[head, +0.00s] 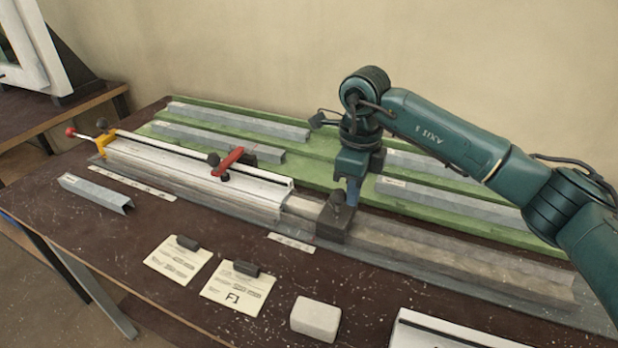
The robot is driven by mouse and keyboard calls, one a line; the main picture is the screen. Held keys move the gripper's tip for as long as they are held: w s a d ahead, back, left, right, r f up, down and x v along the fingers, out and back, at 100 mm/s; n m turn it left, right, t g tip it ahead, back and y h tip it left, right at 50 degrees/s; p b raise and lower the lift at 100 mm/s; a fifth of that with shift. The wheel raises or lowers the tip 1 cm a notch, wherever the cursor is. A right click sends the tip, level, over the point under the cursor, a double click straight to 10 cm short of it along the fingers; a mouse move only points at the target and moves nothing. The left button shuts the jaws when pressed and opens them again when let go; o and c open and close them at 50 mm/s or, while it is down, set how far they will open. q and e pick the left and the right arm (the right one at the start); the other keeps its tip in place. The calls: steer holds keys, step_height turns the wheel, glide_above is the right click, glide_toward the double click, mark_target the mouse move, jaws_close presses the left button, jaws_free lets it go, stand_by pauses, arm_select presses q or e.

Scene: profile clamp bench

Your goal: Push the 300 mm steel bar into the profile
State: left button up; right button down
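The white profile (190,177) lies in a long fixture on the bench, under a red-handled clamp (228,163). A short grey metal piece, apparently the end of the steel bar (301,206), sticks out of the profile's right end. A dark block (334,222) with a small knob on top sits on the rail just right of that end; whether they touch is unclear. My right gripper (352,198) points down at the block's top. Its fingers overlap in this view, so its opening and any hold on the block are hidden. My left gripper is not in view.
A grey rail (450,258) runs right from the block. Grey channel pieces lie on a green rack (330,150) behind. A loose channel (95,192), two cards (178,259) (238,287) and a white block (315,319) lie in front. An orange stop (104,142) stands at the left end.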

mark_target(325, 205)
steer(key=shift+w+a, duration=0.35)
steer(key=shift+a, duration=0.3)
steer(key=shift+w+a, duration=0.4)
steer(key=shift+a, duration=0.3)
steer(key=shift+w+a, duration=0.35)
steer(key=shift+a, duration=0.3)
steer(key=shift+w+a, duration=0.25)
steer(key=shift+a, duration=0.2)
steer(key=shift+s+d, duration=0.35)
steer(key=shift+d, duration=0.35)
steer(key=shift+r, duration=0.1)
steer(key=shift+r+p, duration=2)
steer(key=shift+r, duration=1.45)
steer(key=shift+f, duration=0.15)
